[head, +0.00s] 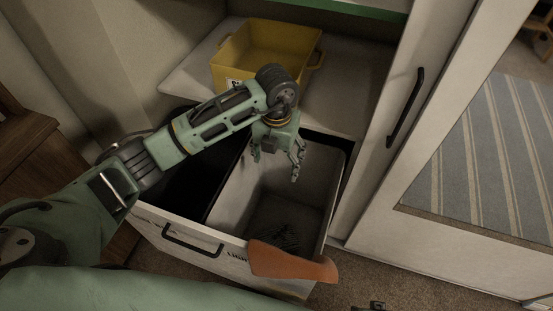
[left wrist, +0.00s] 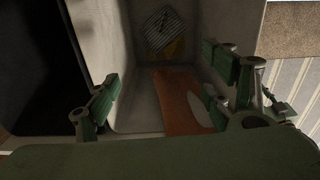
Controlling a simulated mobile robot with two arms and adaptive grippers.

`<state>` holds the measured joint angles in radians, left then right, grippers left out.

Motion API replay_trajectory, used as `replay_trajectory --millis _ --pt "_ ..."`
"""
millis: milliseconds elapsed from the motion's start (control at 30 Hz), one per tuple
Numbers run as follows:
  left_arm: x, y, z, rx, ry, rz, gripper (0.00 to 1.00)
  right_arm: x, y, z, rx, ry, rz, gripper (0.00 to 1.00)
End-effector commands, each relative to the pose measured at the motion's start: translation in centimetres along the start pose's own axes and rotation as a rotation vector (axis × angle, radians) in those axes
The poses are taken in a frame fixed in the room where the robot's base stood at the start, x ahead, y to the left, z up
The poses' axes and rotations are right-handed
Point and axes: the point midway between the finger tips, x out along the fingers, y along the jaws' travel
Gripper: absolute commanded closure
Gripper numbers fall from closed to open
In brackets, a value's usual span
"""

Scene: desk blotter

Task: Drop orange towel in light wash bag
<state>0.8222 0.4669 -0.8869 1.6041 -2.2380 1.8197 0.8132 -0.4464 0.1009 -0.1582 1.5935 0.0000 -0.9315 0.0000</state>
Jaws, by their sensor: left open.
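The orange towel (head: 290,263) is draped over the front rim of the light wash bag (head: 235,200), with part hanging outside over the front panel. The bag is the pale right compartment of the pulled-out hamper, and lettering on its front is partly covered by the towel. My left gripper (head: 278,165) is open and empty above the bag's opening, apart from the towel. In the left wrist view, the orange cloth (left wrist: 178,105) shows between and beyond my spread fingers.
The dark compartment (head: 190,180) lies left of the light bag. A yellow bin (head: 265,45) stands on the shelf behind. A cabinet door with a black handle (head: 405,107) stands close on the right.

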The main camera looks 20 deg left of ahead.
Motion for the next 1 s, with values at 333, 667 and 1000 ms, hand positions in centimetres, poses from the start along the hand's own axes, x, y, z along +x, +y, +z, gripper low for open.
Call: replay_trajectory --millis 333,667,1000 --pt "-6.3 0.0 0.1 0.001 -0.006 0.000 0.25 0.0 0.0 0.0 0.000 0.000 0.000 0.63" --pt "-11.3 0.0 0.1 0.000 -0.003 0.001 0.25 0.0 0.0 0.0 0.000 0.000 0.000 0.63" --pt "-11.8 0.0 0.0 0.000 0.000 0.000 0.25 0.0 0.0 0.0 0.000 0.000 0.000 0.63"
